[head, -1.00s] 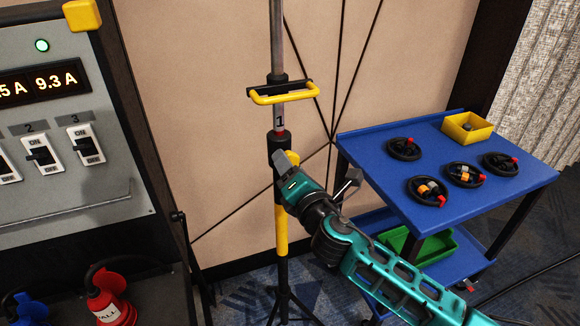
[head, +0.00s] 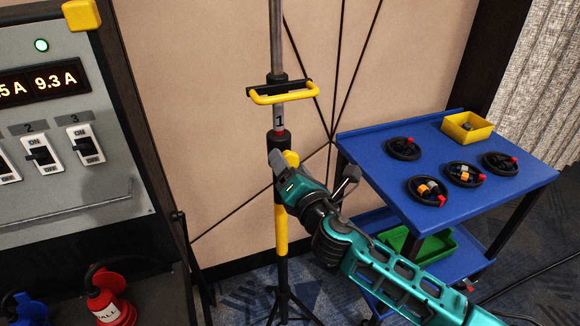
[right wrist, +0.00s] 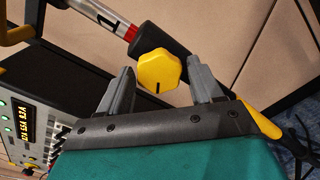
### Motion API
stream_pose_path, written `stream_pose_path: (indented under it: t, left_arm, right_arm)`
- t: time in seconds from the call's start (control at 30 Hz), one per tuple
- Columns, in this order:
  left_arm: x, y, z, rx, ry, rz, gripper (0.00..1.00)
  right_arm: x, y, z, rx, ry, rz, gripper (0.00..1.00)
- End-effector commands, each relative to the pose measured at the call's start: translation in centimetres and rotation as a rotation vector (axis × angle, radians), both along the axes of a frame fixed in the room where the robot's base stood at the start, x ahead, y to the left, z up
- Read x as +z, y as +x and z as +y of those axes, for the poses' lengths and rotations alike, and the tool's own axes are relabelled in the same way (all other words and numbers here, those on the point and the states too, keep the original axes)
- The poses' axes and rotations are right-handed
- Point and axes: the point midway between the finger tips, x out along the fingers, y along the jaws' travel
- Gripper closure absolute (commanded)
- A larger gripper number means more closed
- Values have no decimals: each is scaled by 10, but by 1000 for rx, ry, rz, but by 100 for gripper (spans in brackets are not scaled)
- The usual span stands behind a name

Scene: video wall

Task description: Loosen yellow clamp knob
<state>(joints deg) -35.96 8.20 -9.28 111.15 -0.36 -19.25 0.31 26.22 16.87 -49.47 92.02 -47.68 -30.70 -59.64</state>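The yellow clamp knob (right wrist: 158,70) is a lobed knob with a short dark mark, on the black collar (right wrist: 172,42) of an upright stand. In the right wrist view it lies between the two grey fingers of my right gripper (right wrist: 161,76), with gaps visible on both sides. The fingers are apart. In the head view the knob (head: 291,158) shows partly behind my right gripper (head: 279,172), which is at the collar. I cannot tell how deep the knob sits between the fingers. My left gripper is out of view.
A yellow handle (head: 285,95) is on the pole above the collar. A blue cart (head: 378,163) with several cable reels and a yellow bin (head: 467,127) stands right. A grey switch panel (head: 95,185) is at left. Tripod legs (head: 284,300) spread below.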

Motion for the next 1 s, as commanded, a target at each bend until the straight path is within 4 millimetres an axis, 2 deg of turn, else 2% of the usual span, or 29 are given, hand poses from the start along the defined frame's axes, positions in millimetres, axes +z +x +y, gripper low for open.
stream_pose_path:
  t: [0.1, 0.33, 0.47, 0.57, 1.0]
  left_arm:
    - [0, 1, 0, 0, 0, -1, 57]
    - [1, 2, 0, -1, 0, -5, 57]
    - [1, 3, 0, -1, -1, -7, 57]
    - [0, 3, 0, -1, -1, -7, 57]
    - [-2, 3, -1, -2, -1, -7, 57]
  right_arm:
    - [0, 0, 0, 0, 2, 1, 25]
    - [0, -1, 0, 1, 3, 0, 25]
    - [0, -8, -3, 1, 2, 1, 25]
    - [-1, -21, -6, 3, 3, 1, 25]
    - [-1, -103, -34, 1, 1, 2, 25]
